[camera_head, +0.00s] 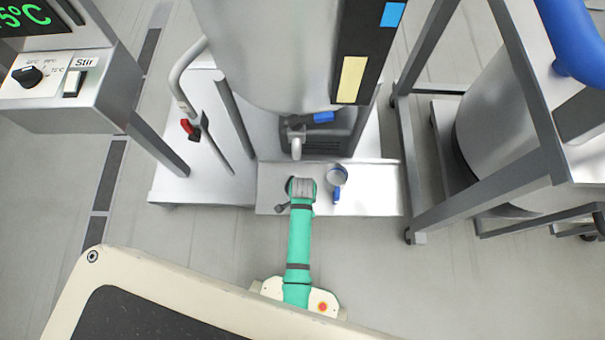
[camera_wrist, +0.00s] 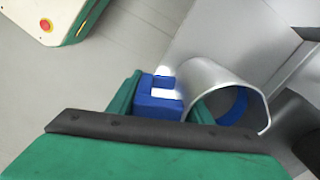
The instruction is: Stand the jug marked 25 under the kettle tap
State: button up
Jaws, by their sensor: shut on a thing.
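The steel kettle (camera_head: 265,45) stands at the top middle of the head view, with its tap (camera_head: 296,148) low at the front. A small metal jug (camera_head: 337,174) with a blue handle stands on the steel ledge, right of and nearer than the tap. In the wrist view my gripper (camera_wrist: 163,105) is shut on the blue handle (camera_wrist: 160,88) of a metal jug (camera_wrist: 222,85). The gripper itself is hidden behind my arm in the head view. I cannot tell whether both views show the same jug. No number is readable.
The steel ledge (camera_head: 385,190) runs below the kettle. A red-handled valve (camera_head: 187,126) on a pipe is left of it. A control box (camera_head: 55,95) with a knob and Stir switch is farther left. A steel frame (camera_head: 405,170) stands at the right.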

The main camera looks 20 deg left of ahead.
jog(key=shift+w+a+f, duration=0.35)
jog(key=shift+w+a, duration=0.05)
jog(key=shift+w, duration=1)
jog(key=shift+w+a+f, duration=0.4)
jog(key=shift+w+a, duration=0.05)
jog(key=shift+w, duration=1)
jog(key=shift+w+a+f, duration=0.35)
jog(key=shift+w+a, duration=0.05)
jog(key=shift+w, duration=1)
jog(key=shift+f, duration=0.4)
jog(key=o, duration=1.7)
